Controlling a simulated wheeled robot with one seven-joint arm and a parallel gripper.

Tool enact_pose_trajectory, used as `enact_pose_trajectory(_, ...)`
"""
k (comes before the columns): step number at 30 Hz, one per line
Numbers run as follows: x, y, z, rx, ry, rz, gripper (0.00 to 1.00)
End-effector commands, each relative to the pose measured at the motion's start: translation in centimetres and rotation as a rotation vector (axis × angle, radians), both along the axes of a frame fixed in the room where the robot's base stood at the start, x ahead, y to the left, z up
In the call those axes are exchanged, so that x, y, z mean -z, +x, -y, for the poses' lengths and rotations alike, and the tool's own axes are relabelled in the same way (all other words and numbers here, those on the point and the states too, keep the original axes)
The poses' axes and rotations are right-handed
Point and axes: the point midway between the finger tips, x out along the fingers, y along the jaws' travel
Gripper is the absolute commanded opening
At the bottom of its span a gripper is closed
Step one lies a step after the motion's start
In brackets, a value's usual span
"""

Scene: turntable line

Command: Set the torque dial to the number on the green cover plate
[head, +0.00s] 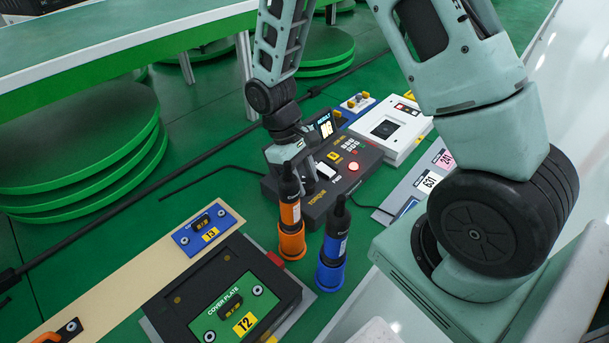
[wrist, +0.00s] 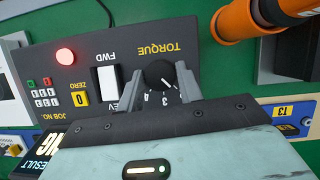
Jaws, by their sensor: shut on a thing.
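The torque dial (wrist: 160,76) is a black round knob on the dark control box, beside the word TORQUE in the wrist view. My gripper (wrist: 161,84) is shut on the dial, one finger on each side. A white pointer mark and the digits 3 and 4 show at the dial; other numbers are hidden by my gripper, and I cannot tell the exact setting. In the head view my gripper (head: 307,178) is over the control box (head: 345,170) and hides the dial. The green cover plate (head: 208,321) lies on a black block at the front and bears a yellow label reading T2.
An orange driver (head: 291,243) and a blue driver (head: 332,275) stand upright near the box. A white rocker switch (wrist: 107,88) and lit red button (wrist: 66,56) are on the box.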

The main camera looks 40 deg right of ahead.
Motion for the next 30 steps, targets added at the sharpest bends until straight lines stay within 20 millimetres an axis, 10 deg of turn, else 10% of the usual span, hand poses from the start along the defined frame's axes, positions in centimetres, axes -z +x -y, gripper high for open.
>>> enact_pose_trajectory(12, 0.0, 0.2, 0.0, 0.006, 0.001, 0.005, 0.13)
enact_pose_trajectory(13, 0.0, 0.2, 0.0, 0.006, 0.001, 0.005, 0.44)
enact_pose_trajectory(15, 0.0, 0.1, 0.0, 0.006, 0.001, 0.004, 0.57)
enact_pose_trajectory(30, -2.3, 1.1, -0.3, 0.005, 0.001, 0.008, 0.57)
